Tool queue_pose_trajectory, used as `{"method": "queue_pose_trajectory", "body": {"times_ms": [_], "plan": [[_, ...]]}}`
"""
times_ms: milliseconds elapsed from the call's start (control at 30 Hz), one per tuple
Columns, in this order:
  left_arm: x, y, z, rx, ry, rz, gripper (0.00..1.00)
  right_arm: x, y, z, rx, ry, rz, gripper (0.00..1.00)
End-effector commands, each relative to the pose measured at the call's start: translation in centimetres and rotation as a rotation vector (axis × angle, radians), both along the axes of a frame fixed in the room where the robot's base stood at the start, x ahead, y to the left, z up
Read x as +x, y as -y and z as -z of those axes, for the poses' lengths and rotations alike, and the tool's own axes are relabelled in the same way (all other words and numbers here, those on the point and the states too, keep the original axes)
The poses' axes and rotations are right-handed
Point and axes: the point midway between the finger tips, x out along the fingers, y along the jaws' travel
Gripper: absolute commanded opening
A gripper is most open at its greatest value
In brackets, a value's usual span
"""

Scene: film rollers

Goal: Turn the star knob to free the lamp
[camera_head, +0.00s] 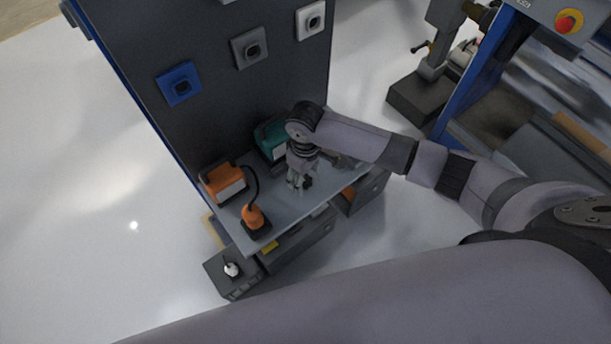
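My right gripper (300,183) points down over the grey bench top, at the end of the arm from the right. Its fingers are too small to tell whether they are open or shut, and I see nothing clearly held. An orange upright thing with a dark curved cable (254,217) stands on a black base at the bench's front left, left of the gripper and apart from it; it may be the lamp. I cannot make out a star knob. A small white round piece (231,269) sits on a dark box below the bench. My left gripper is out of view.
An orange box (223,184) and a teal box (271,140) stand at the back of the bench (288,214). The dark panel (215,125) behind carries blue, grey and white square fittings. A machine with a red button (568,21) stands right. The floor left is clear.

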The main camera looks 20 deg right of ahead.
Motion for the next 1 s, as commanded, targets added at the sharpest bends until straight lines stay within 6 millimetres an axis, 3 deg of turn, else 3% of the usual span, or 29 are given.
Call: {"method": "queue_pose_trajectory", "body": {"times_ms": [200,467,1000], "plan": [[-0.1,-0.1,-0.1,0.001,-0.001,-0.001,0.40,0.0,0.0,1.5,0.000,0.000,0.000,0.57],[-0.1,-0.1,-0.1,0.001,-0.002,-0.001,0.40,0.0,0.0,1.6,0.001,0.001,-0.001,0.57],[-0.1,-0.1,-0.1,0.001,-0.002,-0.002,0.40,0.0,0.0,1.6,0.001,0.001,0.000,0.22]]}}
